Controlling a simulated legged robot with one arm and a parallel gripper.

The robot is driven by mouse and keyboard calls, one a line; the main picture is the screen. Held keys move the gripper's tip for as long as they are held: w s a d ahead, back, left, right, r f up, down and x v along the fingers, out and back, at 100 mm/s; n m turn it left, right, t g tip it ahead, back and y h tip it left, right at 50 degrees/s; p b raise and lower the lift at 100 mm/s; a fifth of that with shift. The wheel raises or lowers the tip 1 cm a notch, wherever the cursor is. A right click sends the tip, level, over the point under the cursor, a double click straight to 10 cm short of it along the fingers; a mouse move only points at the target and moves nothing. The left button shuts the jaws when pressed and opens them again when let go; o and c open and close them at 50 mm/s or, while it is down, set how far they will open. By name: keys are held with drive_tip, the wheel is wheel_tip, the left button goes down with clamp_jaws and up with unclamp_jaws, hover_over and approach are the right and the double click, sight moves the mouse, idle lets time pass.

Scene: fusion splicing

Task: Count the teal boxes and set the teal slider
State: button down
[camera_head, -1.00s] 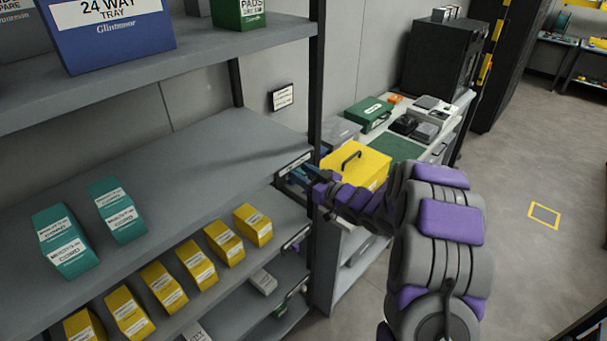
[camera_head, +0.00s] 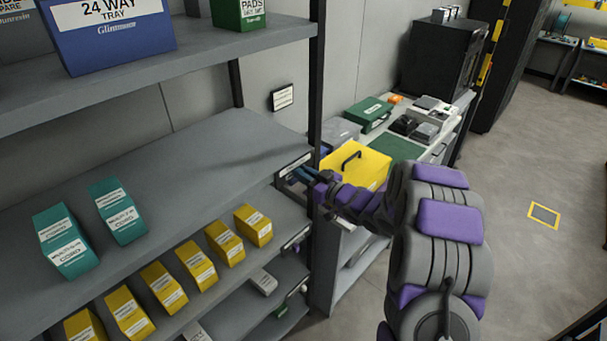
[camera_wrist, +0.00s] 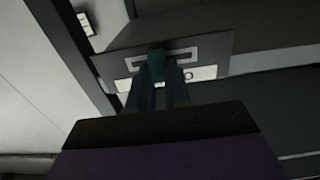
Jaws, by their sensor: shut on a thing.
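Two teal boxes stand on the middle shelf at the left of the head view, one (camera_head: 66,243) in front and one (camera_head: 118,211) just behind it to the right. In the wrist view a small teal slider (camera_wrist: 156,64) sits at a slot in a dark plate (camera_wrist: 212,46). My gripper (camera_wrist: 158,80) is shut on the teal slider, with its dark fingers on either side of it. In the head view my gripper (camera_head: 299,177) is at the right end of the shelf, by the shelf post, and its fingertips and the slider are hard to make out.
Several yellow boxes (camera_head: 197,263) line the shelf below. A blue tray box (camera_head: 108,35) and a green box (camera_head: 238,12) stand on the top shelf. A yellow case (camera_head: 357,165) sits on the bench behind my arm.

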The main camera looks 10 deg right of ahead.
drive_tip(key=shift+w+d+p, duration=0.7)
drive_tip(key=shift+d+p, duration=0.25)
drive_tip(key=shift+r, duration=0.1)
drive_tip(key=c, duration=1.5)
unclamp_jaws()
drive_tip(key=o, duration=0.5)
drive_tip(key=shift+d, duration=0.15)
drive_tip(key=shift+c, duration=0.2)
drive_tip(key=v, duration=1.7)
drive_tip(key=shift+d+p, duration=0.2)
drive_tip(key=shift+p, duration=0.15)
